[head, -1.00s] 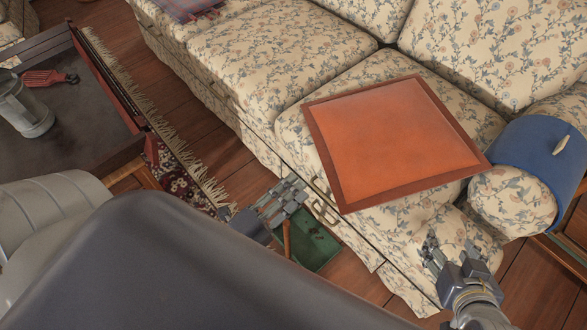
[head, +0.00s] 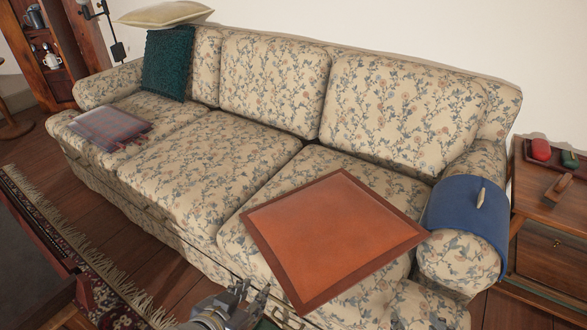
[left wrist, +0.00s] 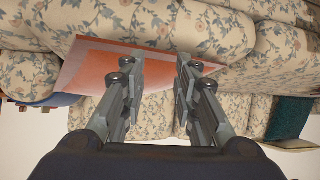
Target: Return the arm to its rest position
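My left gripper (head: 250,296) shows at the bottom edge of the head view, in front of the sofa. In the left wrist view its two fingers (left wrist: 158,85) stand apart with nothing held between them.
A floral sofa (head: 215,155) fills the middle. An orange square panel with a brown border (head: 335,235) lies on its right seat, jutting past the front. A blue cover (head: 466,210) hangs over the right armrest. A wooden side table (head: 552,206) stands at right.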

